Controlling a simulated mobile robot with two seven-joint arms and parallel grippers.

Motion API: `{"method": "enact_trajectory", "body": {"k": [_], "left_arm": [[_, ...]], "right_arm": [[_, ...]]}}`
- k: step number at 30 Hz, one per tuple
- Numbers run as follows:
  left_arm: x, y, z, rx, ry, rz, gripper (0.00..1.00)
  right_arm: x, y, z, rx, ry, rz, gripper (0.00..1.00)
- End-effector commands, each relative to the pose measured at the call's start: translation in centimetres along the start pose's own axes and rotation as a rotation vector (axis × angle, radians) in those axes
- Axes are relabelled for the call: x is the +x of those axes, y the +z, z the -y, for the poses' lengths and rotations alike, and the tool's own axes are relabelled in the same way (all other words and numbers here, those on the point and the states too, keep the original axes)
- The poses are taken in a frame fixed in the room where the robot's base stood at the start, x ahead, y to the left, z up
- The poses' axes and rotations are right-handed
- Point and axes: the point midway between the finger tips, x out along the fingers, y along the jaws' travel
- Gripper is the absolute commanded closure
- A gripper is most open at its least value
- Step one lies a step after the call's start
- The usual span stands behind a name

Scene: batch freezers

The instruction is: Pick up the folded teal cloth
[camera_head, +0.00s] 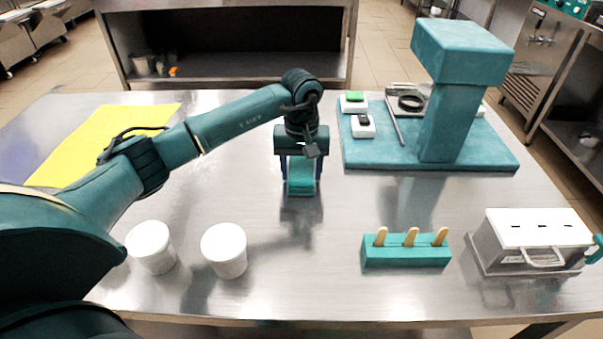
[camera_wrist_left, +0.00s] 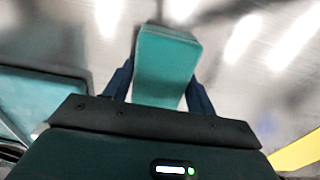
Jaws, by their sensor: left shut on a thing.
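The folded teal cloth (camera_head: 301,183) is a small teal block between the fingers of my left gripper (camera_head: 302,180), near the middle of the steel table. In the left wrist view the cloth (camera_wrist_left: 165,65) sticks out past the two dark blue fingers (camera_wrist_left: 160,90), which press on its sides. The gripper points down and is shut on the cloth. I cannot tell whether the cloth touches the table or hangs just above it. My right gripper is not in view.
Two white tubs (camera_head: 224,251) stand front left. A teal holder with wooden sticks (camera_head: 406,250) and a white-lidded metal box (camera_head: 535,243) stand front right. A teal stand (camera_head: 450,100) on a teal base is back right. A yellow cloth (camera_head: 150,115) lies back left.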

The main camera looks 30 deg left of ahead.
Motion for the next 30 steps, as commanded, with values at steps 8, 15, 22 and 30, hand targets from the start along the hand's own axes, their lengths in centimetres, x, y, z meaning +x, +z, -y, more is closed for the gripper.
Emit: {"method": "enact_trajectory", "body": {"k": [8, 15, 22, 30], "left_arm": [[0.0, 0.0, 0.0, 0.0, 0.001, -0.001, 0.66], [-0.6, -0.1, 0.0, -0.001, 0.001, -0.003, 0.67], [-4.7, -0.1, 0.0, 0.0, 0.002, -0.005, 0.67], [-9.2, -0.1, 0.0, -0.001, 0.001, -0.002, 0.67]], "right_arm": [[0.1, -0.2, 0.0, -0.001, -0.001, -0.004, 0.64], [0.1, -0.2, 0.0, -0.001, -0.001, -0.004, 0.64], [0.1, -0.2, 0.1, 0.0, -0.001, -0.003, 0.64], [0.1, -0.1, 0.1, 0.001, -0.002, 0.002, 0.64]]}}
